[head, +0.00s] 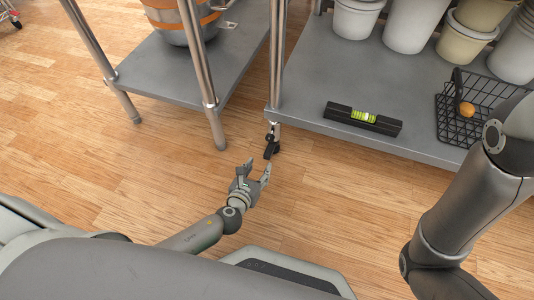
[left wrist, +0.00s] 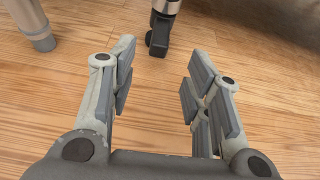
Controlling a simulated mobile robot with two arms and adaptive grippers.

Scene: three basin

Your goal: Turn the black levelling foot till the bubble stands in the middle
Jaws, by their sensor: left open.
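The black levelling foot (head: 271,146) is at the lower end of the shelf's near-left leg, just above the wooden floor. It also shows in the left wrist view (left wrist: 158,38), top centre, beyond the fingertips. My left gripper (head: 257,170) is open and empty, low over the floor, just short of the foot and apart from it. In the left wrist view the gap between its fingers (left wrist: 161,75) lines up with the foot. A black spirit level (head: 388,127) with a green vial (head: 363,116) lies on the lower shelf; its bubble is too small to place. My right gripper is out of view.
The grey lower shelf (head: 310,78) holds several pale buckets (head: 355,20) and a black wire basket (head: 449,122) with an orange item (head: 467,110). Another steel rack (head: 160,70) stands at left. The floor between the racks is free.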

